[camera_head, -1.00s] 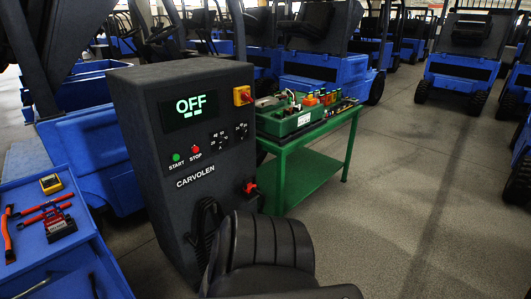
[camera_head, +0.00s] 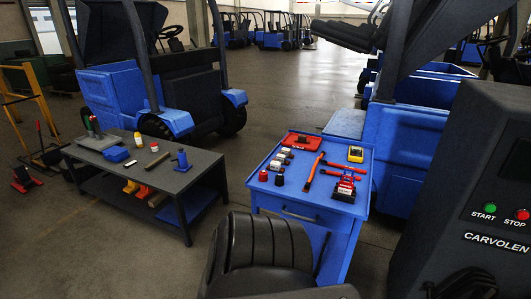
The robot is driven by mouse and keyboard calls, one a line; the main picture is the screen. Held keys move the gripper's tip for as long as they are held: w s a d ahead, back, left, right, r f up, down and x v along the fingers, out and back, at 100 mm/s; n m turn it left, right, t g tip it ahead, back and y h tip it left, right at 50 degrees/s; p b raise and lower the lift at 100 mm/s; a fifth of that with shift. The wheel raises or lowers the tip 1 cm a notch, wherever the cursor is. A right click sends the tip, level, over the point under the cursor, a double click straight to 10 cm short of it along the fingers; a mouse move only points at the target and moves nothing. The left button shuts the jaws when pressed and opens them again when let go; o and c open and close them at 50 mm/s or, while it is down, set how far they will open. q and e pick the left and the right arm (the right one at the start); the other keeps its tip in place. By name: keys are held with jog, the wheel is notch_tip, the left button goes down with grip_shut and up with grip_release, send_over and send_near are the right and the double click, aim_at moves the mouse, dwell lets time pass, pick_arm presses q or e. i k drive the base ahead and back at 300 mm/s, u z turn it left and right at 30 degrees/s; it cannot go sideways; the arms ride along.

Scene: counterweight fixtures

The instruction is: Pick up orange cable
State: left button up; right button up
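I cannot make out an orange cable in this view. A red-orange long-handled tool (camera_head: 313,172) lies on the blue tool cart (camera_head: 285,198) in the middle. Neither of my grippers is in view.
The cart top also holds a red case (camera_head: 301,141), a yellow meter (camera_head: 355,154) and a red-and-black device (camera_head: 345,187). A dark workbench (camera_head: 191,184) with tools stands left. The dark CARVOLEN cabinet (camera_head: 440,190) stands right, partly cut off. Open floor (camera_head: 280,75) lies behind, with blue forklifts (camera_head: 150,85).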

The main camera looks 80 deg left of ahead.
aim_at(306, 188)
jog(key=u, duration=1.85)
jog(key=k, duration=0.55)
jog(key=z, duration=0.55)
jog(key=i, duration=1.65)
jog(key=u, duration=1.5)
jog(key=i, duration=0.75)
jog(key=u, duration=0.55)
